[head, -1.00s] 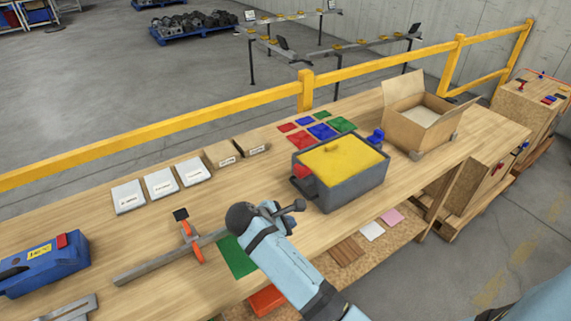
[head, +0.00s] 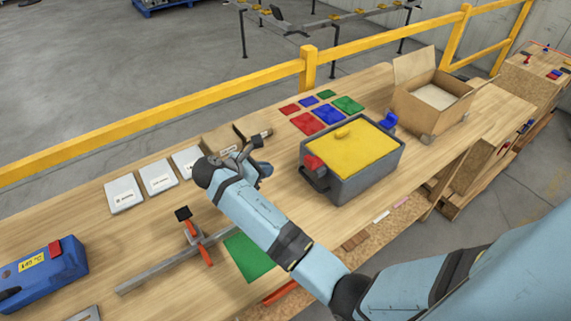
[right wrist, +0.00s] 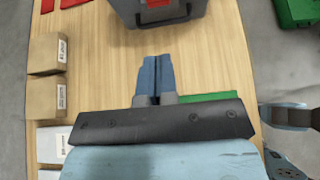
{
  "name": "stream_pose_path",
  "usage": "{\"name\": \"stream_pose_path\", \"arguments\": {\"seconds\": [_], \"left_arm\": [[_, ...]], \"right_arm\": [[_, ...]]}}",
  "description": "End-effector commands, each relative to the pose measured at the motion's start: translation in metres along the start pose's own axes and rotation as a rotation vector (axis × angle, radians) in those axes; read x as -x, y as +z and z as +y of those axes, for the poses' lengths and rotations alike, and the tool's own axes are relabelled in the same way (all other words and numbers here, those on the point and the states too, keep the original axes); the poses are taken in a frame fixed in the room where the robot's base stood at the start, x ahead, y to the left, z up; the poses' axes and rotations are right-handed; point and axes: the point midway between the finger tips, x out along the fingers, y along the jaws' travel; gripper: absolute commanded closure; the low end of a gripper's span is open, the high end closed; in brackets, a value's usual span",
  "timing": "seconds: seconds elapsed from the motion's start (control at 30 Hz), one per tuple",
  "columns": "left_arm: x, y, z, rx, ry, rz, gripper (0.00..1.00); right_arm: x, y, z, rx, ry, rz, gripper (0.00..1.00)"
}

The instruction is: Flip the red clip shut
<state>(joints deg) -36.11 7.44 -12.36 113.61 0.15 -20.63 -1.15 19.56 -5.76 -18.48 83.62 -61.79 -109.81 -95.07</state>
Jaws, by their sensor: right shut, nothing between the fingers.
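The red clip (head: 313,162) is on the left end of a grey box (head: 350,182) with a yellow lid (head: 350,148). Its exact angle is hard to tell. In the right wrist view the red clip (right wrist: 158,3) shows at the top edge, on the end of the grey box (right wrist: 160,17). My right gripper (head: 263,168) is left of the box in the head view, apart from the clip. In the right wrist view its blue fingers (right wrist: 155,76) are together and empty, pointing toward the box.
A blue clip (head: 388,122) stands at the box's far end. Coloured plates (head: 328,115) lie behind the box, and an open carton (head: 432,105) stands right. Small cartons (right wrist: 46,96) stand left of my right gripper in the wrist view. An orange-handled clamp (head: 190,232) lies on the bench.

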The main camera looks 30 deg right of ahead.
Motion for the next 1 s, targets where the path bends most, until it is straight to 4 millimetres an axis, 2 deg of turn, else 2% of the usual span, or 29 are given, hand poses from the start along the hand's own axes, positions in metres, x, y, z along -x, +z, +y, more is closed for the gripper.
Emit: {"name": "stream_pose_path", "arguments": {"seconds": [0.5, 0.73, 1.0], "left_arm": [[0.007, -0.023, -0.003, -0.002, -0.008, 0.016, 0.57], [0.011, -0.022, -0.003, 0.023, -0.015, 0.004, 0.57], [0.009, -0.013, 0.000, 0.042, -0.018, -0.013, 0.57]], "right_arm": [[-0.099, 0.005, -0.001, 0.000, -0.002, -0.001, 1.00], [-0.123, 0.018, -0.001, 0.001, -0.001, -0.001, 1.00], [-0.129, 0.020, -0.001, 0.001, 0.000, 0.001, 1.00]]}}
